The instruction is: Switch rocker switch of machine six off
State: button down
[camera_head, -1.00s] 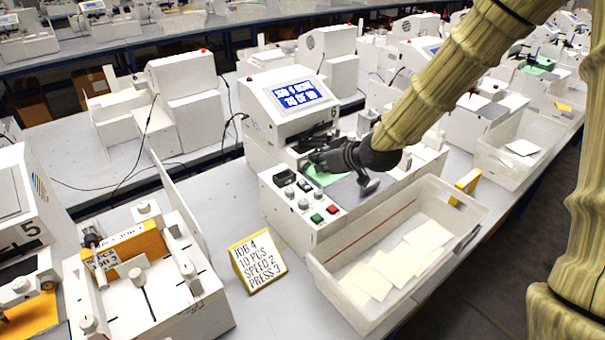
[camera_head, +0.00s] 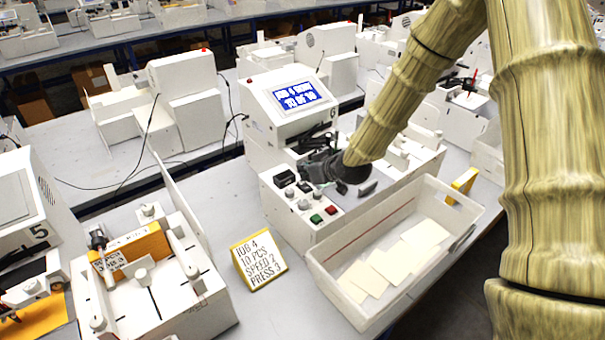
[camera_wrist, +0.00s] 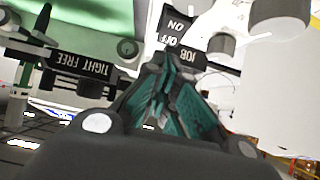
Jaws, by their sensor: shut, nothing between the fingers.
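Machine six (camera_head: 290,100) is white, with a lit blue screen and a 6 beside it. Its control panel (camera_head: 325,222) holds black switches, grey knobs, and a green and a red button. A black piece marked ON and OFF (camera_wrist: 175,30), apparently the rocker switch, is at the top middle of the wrist view; its tilt is unclear. My gripper (camera_head: 305,173) is shut and empty, low over the back of the panel. In the wrist view its teal-padded fingertips (camera_wrist: 172,62) are just below the OFF end, over the JOB label; contact is unclear.
A black TIGHT FREE label (camera_wrist: 85,68) lies left of my fingers in the wrist view. A clear bin (camera_head: 350,310) with cream cards stands in front of the machine. A yellow job sign (camera_head: 259,260) stands left of the bin. Machine five (camera_head: 25,215) is at left.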

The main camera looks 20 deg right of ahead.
aim_at(304, 186)
jog(key=shift+w+f+p, duration=0.15)
jog(key=shift+f+p, duration=0.15)
jog(key=shift+f, duration=0.55)
jog(key=shift+f, duration=0.1)
jog(key=shift+w+a+f+b, duration=0.2)
jog(key=shift+f+b, duration=0.2)
jog(key=shift+b, duration=0.4)
jog(key=shift+d+r+p, duration=0.1)
jog(key=shift+r+p, duration=0.15)
jog(key=shift+p, duration=0.05)
jog(key=shift+s+f, duration=0.1)
jog(key=shift+s, duration=0.05)
jog(key=shift+s+d, duration=0.3)
jog(key=shift+s, duration=0.4)
